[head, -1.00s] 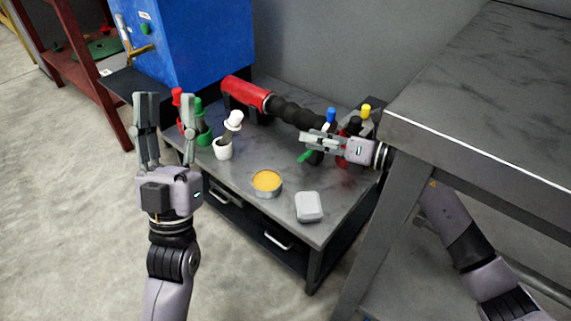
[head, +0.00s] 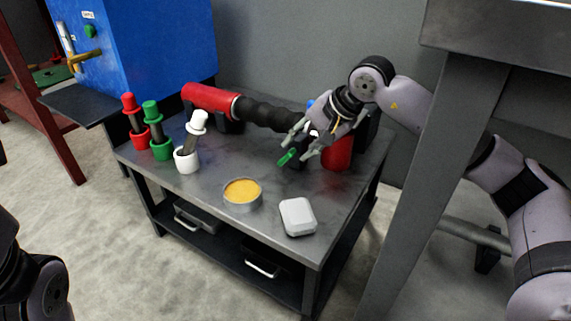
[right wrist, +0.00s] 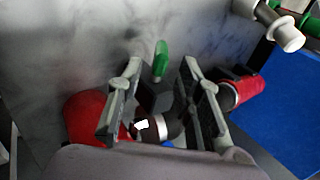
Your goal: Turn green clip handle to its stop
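The green clip handle (head: 287,157) is a short green lever at the right red end (head: 337,154) of the black ribbed hose device on the table. My right gripper (head: 293,149) is open, reaching down over that end with the handle near its fingertips. In the right wrist view the green handle (right wrist: 160,60) shows between and just beyond the two spread fingers, with no clear contact. The black clip body (right wrist: 153,97) lies partly between the fingers. My left gripper is out of view; only a dark part of my left arm shows at lower left.
The red left end (head: 210,98) of the hose device lies toward the back. Red, green and white-topped tools in cups (head: 187,160), a round tin with yellow content (head: 242,194) and a grey-white box (head: 297,217) stand on the table. A taller bench (head: 440,70) is close at right.

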